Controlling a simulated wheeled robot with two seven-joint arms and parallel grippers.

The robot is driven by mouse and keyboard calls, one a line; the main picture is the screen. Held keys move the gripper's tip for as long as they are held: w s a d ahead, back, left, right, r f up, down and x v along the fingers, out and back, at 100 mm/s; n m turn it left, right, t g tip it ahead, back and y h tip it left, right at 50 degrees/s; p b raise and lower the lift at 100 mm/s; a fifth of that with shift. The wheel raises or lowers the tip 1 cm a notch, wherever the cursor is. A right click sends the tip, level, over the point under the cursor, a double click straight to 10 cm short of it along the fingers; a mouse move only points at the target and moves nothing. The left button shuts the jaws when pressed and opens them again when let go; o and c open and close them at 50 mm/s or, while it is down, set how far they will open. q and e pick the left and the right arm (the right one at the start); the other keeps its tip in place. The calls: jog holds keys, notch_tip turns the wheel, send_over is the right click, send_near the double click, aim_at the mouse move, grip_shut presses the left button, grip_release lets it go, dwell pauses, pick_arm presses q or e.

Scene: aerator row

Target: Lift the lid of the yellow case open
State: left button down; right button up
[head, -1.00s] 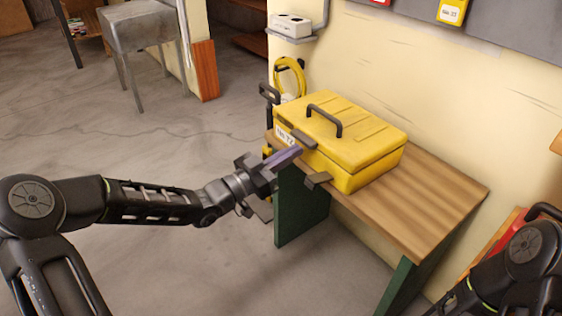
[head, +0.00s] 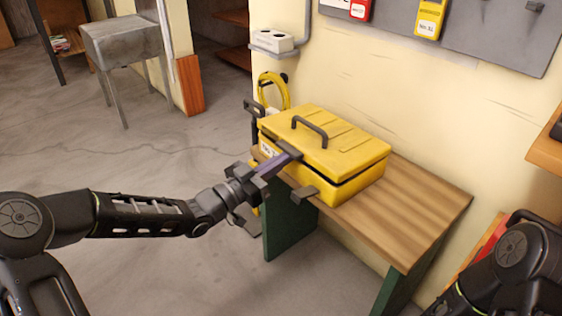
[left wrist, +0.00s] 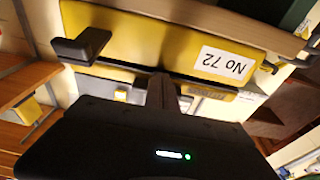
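The yellow case (head: 335,147) stands on the wooden bench, with a dark handle (head: 310,130) on its lid. A narrow dark gap shows between lid and body. A dark tab (head: 290,151) juts from the lid's front edge and another tab (head: 303,193) from the body. My left gripper (head: 279,164) is at the case front, its fingers seemingly together with tips at the lid tab's underside. In the left wrist view, the fingers (left wrist: 162,95) reach the seam beside the "No 72" label (left wrist: 223,64); they hide the lid tab. My right gripper is out of view.
The bench (head: 420,205) has bare wood right of the case. The wall stands close behind it, with a yellow hose (head: 273,88) and a white box (head: 272,41). My right arm is at lower right.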

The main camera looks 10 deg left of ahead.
aim_at(283, 148)
pick_arm(q)
jog(key=shift+r, duration=0.25)
jog(key=shift+w+d+r+p, duration=0.15)
jog(key=shift+r+p, duration=0.9)
jog(key=shift+r, duration=0.45)
jog(key=shift+w+d+r+p, duration=0.1)
jog(key=shift+r+p, duration=0.25)
jog(key=shift+r, duration=0.1)
jog(key=shift+w+d+r+p, duration=0.1)
jog(key=shift+r+p, duration=0.25)
jog(key=shift+r, duration=0.1)
jog(key=shift+w+d+r+p, duration=0.2)
jog(key=shift+r+p, duration=0.1)
jog(key=shift+r, duration=0.2)
jog(key=shift+w+d+r+p, duration=0.2)
jog(key=shift+r+p, duration=0.15)
jog(key=shift+r, duration=0.2)
jog(key=shift+w+d+r+p, duration=0.15)
jog(key=shift+r+p, duration=0.15)
jog(key=shift+r, duration=0.2)
jog(key=shift+w+d+r, duration=0.1)
jog(key=shift+w+r, duration=0.05)
jog(key=shift+r, duration=0.25)
